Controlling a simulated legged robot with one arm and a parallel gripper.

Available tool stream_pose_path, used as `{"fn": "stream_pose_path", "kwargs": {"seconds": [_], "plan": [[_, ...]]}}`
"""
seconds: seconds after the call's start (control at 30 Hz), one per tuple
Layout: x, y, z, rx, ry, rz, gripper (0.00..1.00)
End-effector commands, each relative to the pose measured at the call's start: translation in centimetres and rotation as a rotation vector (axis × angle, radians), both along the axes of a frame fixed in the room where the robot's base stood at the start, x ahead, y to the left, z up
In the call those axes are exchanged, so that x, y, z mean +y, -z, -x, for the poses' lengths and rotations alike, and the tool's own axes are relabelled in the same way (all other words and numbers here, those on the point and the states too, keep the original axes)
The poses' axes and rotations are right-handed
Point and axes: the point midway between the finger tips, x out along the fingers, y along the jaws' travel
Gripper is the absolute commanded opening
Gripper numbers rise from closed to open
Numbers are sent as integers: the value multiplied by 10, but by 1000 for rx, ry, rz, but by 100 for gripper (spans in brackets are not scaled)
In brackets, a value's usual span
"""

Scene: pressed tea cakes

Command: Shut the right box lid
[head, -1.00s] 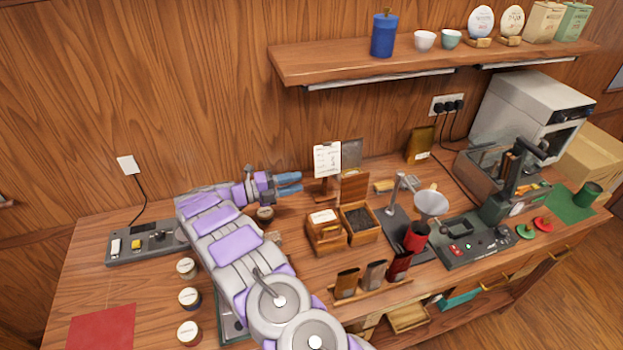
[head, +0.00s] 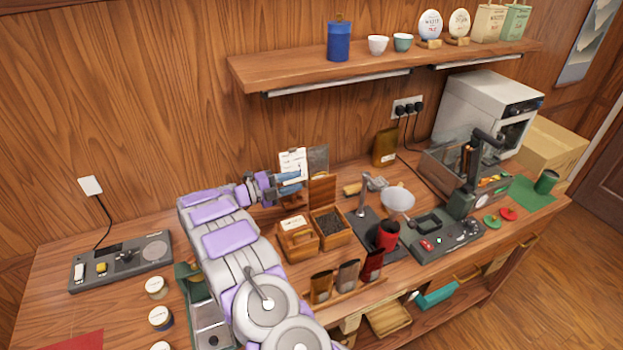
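The right box (head: 345,238) is a small wooden box on the bench with dark loose leaves in it. Its lid (head: 323,190) stands raised at the back, so the box is open. The left box (head: 297,247) beside it is closed, with a pale label on top. My gripper (head: 294,182) points right with its blue fingers, just left of the raised lid and in front of the small sign. I cannot tell whether the fingers touch the lid or how far apart they are.
A clipboard-like sign (head: 293,162) stands behind my fingers. A funnel on a stand (head: 397,201) and a red cup (head: 387,235) are right of the boxes. A rack of dark pouches (head: 346,277) lies in front. The shelf (head: 380,66) hangs above.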

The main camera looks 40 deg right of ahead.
Motion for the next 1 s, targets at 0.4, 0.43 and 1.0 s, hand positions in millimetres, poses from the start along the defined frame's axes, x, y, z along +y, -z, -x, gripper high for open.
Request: {"fn": "stream_pose_path", "kwargs": {"seconds": [0.4, 0.43, 1.0], "plan": [[-60, 1, 15, 0, 2, -1, 35], [-62, 1, 15, 0, 2, -1, 35], [-65, 0, 16, -1, 1, 0, 15]]}}
